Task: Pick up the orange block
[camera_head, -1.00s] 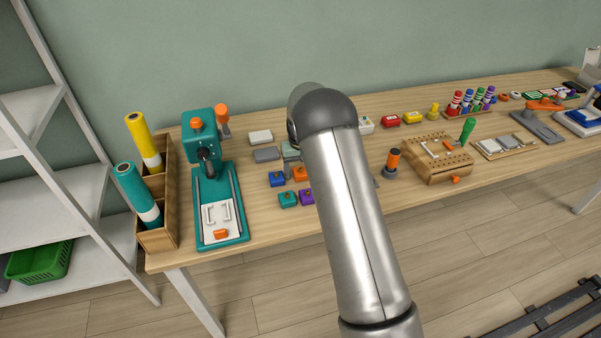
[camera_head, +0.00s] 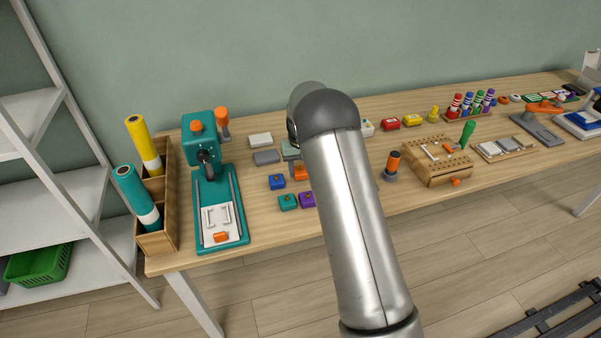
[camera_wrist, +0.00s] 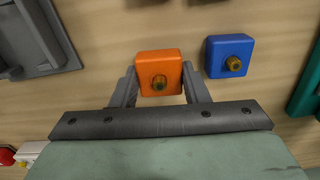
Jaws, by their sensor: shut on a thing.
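The orange block (camera_wrist: 159,70) is a small rounded square with a brass knob on its face. In the wrist view it sits between the two fingers of my gripper (camera_wrist: 159,88), which are shut on its sides. In the head view the orange block (camera_head: 300,173) shows beside my arm, partly hidden, with part of a finger near it. I cannot tell whether it still touches the table.
A blue block (camera_wrist: 230,56) is close beside the orange one. A teal block (camera_head: 287,202) and a purple block (camera_head: 307,200) stand nearer the table's front edge. A teal press (camera_head: 208,165) stands to the left. Grey blocks (camera_head: 266,157) lie behind.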

